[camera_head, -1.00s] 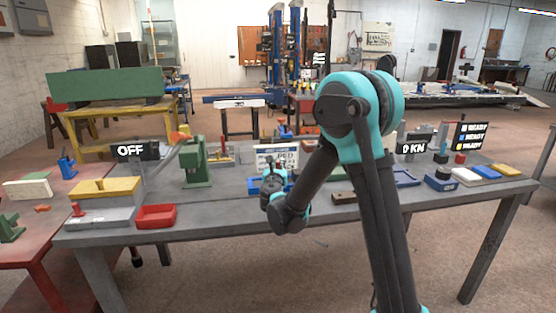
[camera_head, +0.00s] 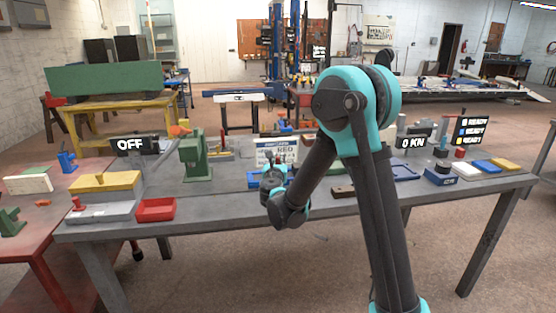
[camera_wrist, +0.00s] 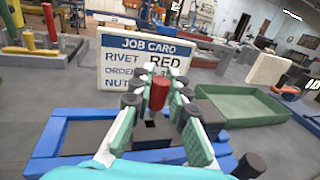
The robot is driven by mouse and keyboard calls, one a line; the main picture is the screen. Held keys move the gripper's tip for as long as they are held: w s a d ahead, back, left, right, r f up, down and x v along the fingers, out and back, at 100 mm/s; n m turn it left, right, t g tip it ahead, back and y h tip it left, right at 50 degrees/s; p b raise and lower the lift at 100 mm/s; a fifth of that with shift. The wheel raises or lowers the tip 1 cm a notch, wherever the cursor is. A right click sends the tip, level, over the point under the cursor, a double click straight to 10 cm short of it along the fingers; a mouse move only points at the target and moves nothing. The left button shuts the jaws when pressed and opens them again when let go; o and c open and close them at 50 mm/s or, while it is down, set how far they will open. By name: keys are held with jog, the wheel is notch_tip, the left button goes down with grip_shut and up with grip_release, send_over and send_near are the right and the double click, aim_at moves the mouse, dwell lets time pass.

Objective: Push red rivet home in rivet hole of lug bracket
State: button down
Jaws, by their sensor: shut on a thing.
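My gripper (camera_wrist: 158,104) is shut on the red rivet (camera_wrist: 159,92), which stands upright between the padded fingertips in the wrist view. Below it is a blue-framed fixture (camera_wrist: 46,140) with dark grey parts inside. A dark block (camera_wrist: 152,128) with an opening shows between the fingers; I cannot tell whether this is the lug bracket or its rivet hole. The fingers hide much of the fixture, and whether the rivet tip touches anything is unclear. In the head view my gripper (camera_head: 273,178) is small, over the bench in front of the job card.
A job card (camera_wrist: 120,62) reading "RIVET RED" stands just behind the fixture. A green tray (camera_wrist: 240,102) lies to its right.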

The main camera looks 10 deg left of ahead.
jog(key=shift+f, duration=1.5)
dwell(0.4)
jog(key=c, duration=1.4)
grip_release()
jog(key=shift+s, duration=0.1)
jog(key=s, duration=1.1)
jog(key=shift+s, duration=0.4)
jog(key=shift+d, duration=0.1)
